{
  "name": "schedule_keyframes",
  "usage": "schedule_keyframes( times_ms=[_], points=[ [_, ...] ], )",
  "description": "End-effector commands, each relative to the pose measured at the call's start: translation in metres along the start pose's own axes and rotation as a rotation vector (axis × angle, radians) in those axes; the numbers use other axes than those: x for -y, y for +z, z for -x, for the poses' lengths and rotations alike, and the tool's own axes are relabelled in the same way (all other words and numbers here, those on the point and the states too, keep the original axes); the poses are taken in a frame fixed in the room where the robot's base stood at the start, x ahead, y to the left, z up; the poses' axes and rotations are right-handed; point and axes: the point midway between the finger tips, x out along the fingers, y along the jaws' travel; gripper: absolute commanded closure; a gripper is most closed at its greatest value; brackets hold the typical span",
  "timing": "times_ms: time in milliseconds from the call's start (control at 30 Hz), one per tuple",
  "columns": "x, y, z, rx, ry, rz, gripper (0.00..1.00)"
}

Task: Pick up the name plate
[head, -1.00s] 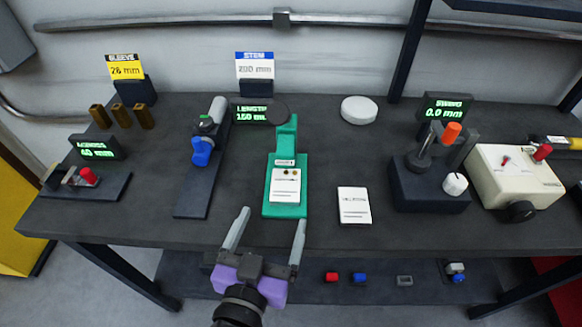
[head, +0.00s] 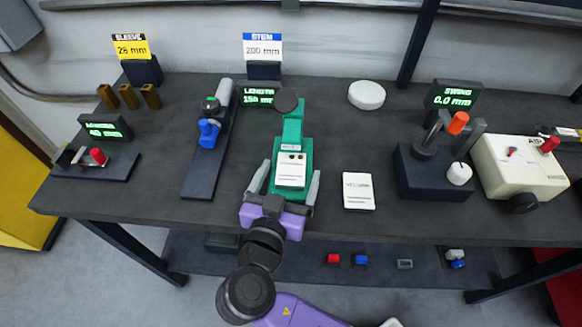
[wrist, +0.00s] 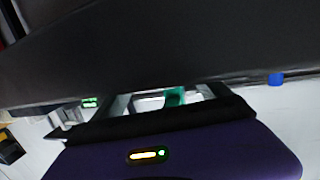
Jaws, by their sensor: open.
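I cannot read which piece is the name plate. A white plate (head: 291,173) with dark print and two small round spots lies on the green stand (head: 291,125). A second white printed card (head: 358,190) lies flat on the table to its right. A small grey rectangular piece (head: 405,264) is on the lower shelf. My gripper (head: 290,168) is open, with a finger on each side of the green stand's front part. Contact cannot be told. In the wrist view, part of the green stand (wrist: 175,97) shows between the fingers; the rest is mostly hidden.
A dark rail with a blue clamp (head: 208,134) stands left of the green stand. A dark block with an orange-tipped lever (head: 432,172) and a cream box (head: 518,168) stand at right. A white disc (head: 367,95) lies behind. Bare table surrounds the loose card.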

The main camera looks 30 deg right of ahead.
Motion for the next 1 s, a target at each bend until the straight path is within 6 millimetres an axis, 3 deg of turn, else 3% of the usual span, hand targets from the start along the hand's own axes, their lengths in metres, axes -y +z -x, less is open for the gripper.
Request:
schedule_keyframes(
  times_ms=[33,433,767,1000],
  points=[
    [0.0,0.0,0.0,0.0,0.0,0.0,0.14],
    [0.0,0.0,0.0,-0.001,0.0,0.0,0.9],
    [0.0,-0.004,0.001,-0.001,0.001,-0.002,0.9],
    [0.0,-0.026,0.004,-0.001,0.001,-0.006,0.9]
  ],
)
